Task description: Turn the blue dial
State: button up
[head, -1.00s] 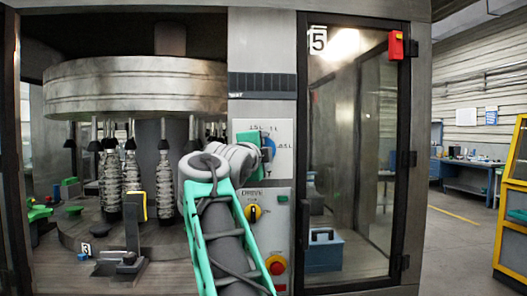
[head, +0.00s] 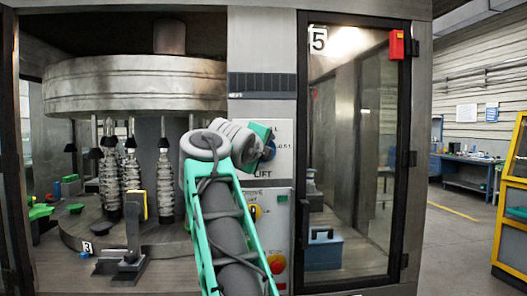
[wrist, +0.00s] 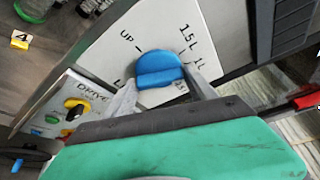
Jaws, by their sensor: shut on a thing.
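The blue dial (wrist: 158,68) sits on a white plate (wrist: 110,62) with printed marks such as UP, 1.5L and 1L. In the wrist view my gripper (wrist: 160,80) has one grey finger on each side of the dial and is shut on it. I cannot tell which mark the dial points to. In the head view my gripper (head: 266,146) is at the plate, tilted, and the blue dial (head: 270,151) shows only in part behind it. The word LIFT shows below it.
Below is the DRIVE panel with a yellow-and-black knob (head: 255,212) and a red button (head: 276,263), partly behind my arm. A glass door (head: 345,120) stands to the right, with a blue box (head: 323,250) behind it.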

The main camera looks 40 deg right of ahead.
jog(key=o, duration=1.3)
jog(key=b+v, duration=0.1)
jog(key=v, duration=0.6)
jog(key=shift+s+a, duration=0.2)
jog(key=shift+a, duration=0.1)
